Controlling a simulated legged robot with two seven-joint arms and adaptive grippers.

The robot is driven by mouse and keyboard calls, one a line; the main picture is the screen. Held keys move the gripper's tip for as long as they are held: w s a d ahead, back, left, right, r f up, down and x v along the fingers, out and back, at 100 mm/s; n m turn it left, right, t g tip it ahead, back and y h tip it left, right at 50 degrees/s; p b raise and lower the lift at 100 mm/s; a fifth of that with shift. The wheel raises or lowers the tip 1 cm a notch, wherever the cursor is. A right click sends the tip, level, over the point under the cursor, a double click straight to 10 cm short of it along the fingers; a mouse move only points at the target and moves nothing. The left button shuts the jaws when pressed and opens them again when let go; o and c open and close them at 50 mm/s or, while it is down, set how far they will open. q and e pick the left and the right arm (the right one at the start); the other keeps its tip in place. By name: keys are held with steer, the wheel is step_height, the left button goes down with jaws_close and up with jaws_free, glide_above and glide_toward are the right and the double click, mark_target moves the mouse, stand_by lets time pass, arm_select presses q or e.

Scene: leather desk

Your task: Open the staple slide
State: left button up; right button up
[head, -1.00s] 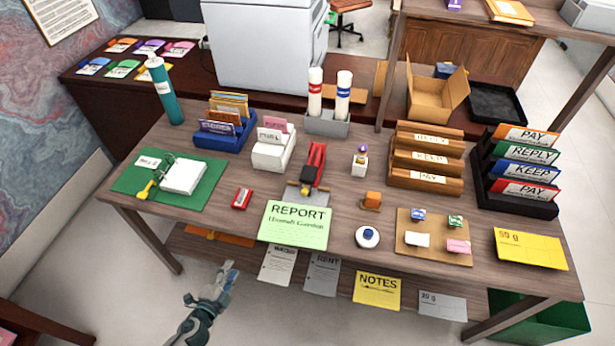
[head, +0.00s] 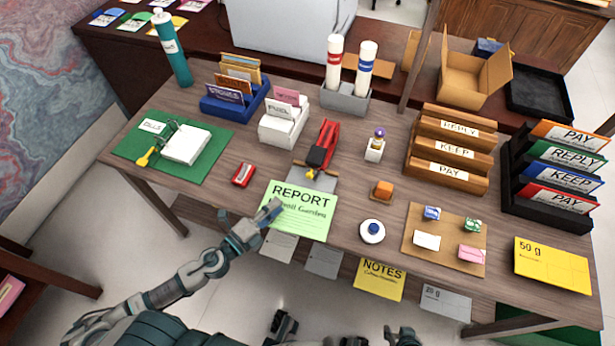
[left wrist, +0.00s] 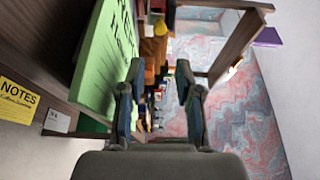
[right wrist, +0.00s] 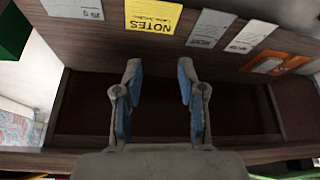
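A red and black stapler (head: 325,148) stands on a grey base plate near the middle of the desk, its handle pointing toward the back. Its slide cannot be made out clearly. My left gripper (head: 268,213) is at the desk's front edge, by the left side of the green REPORT sheet (head: 300,212), short of the stapler. In the left wrist view its fingers (left wrist: 160,70) are apart with nothing between them. My right gripper (right wrist: 160,80) is open and empty in the right wrist view, low in front of the desk and facing its underside.
A small red object (head: 243,174) lies left of the REPORT sheet. A white card holder (head: 284,124) stands behind and left of the stapler. Paper sheets hang along the front edge.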

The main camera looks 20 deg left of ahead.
arm_select(q)
steer(key=p, duration=0.1)
glide_toward(308, 177)
steer(key=shift+w+a, duration=0.25)
steer(key=shift+w, duration=0.1)
steer(key=x, duration=0.4)
steer(key=d+x, duration=0.1)
steer(key=x, duration=0.2)
steer(key=shift+w+d+p, duration=0.1)
steer(key=shift+d+p, duration=0.1)
steer(key=shift+p, duration=0.2)
steer(key=shift+w+f, duration=0.1)
steer(key=shift+w, duration=0.45)
steer(key=shift+w+a, duration=0.1)
steer(key=shift+a, duration=0.1)
arm_select(e)
steer(key=s+f, duration=0.1)
steer(key=s+f+g, duration=0.1)
steer(key=s+g, duration=0.1)
steer(key=shift+s+d+f+h, duration=0.3)
steer(key=shift+s+d+f, duration=0.05)
steer(key=shift+f, duration=0.05)
